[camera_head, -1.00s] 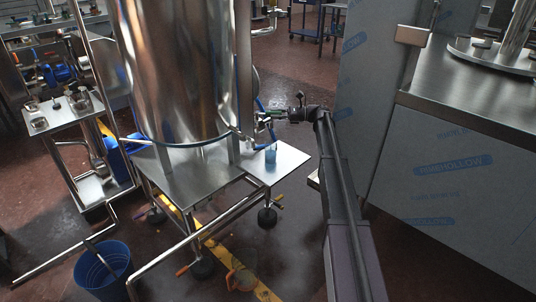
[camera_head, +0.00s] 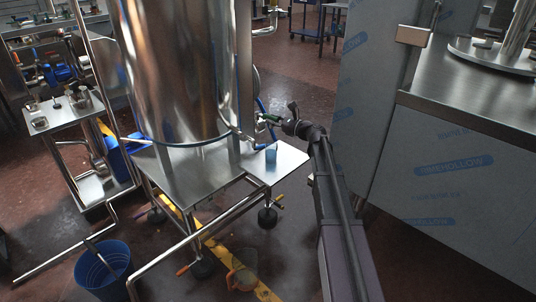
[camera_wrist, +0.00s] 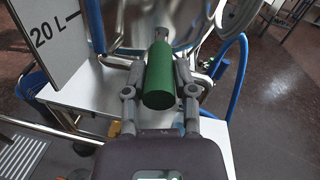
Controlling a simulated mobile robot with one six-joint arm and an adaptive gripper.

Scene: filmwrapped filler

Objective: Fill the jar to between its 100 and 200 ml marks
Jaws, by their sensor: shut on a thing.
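The jar (camera_head: 271,153) is a small, bluish, see-through vessel. It stands upright on the small metal shelf (camera_head: 288,165) at the right of the big steel tank (camera_head: 180,70). Its marks and liquid level are too small to read. My gripper (camera_head: 271,119) is at the tank's lower right side, above the jar. In the wrist view my gripper (camera_wrist: 159,88) is shut on a green cylindrical handle (camera_wrist: 159,82), with a finger on each side. The handle joins a metal fitting toward the tank. In the wrist view the gripper hides most of the area below the handle.
A blue hose (camera_wrist: 238,75) curves at the right of the handle. A film-wrapped steel cabinet (camera_head: 445,175) stands right of my arm. A "20 L" plate (camera_wrist: 48,35) is at upper left.

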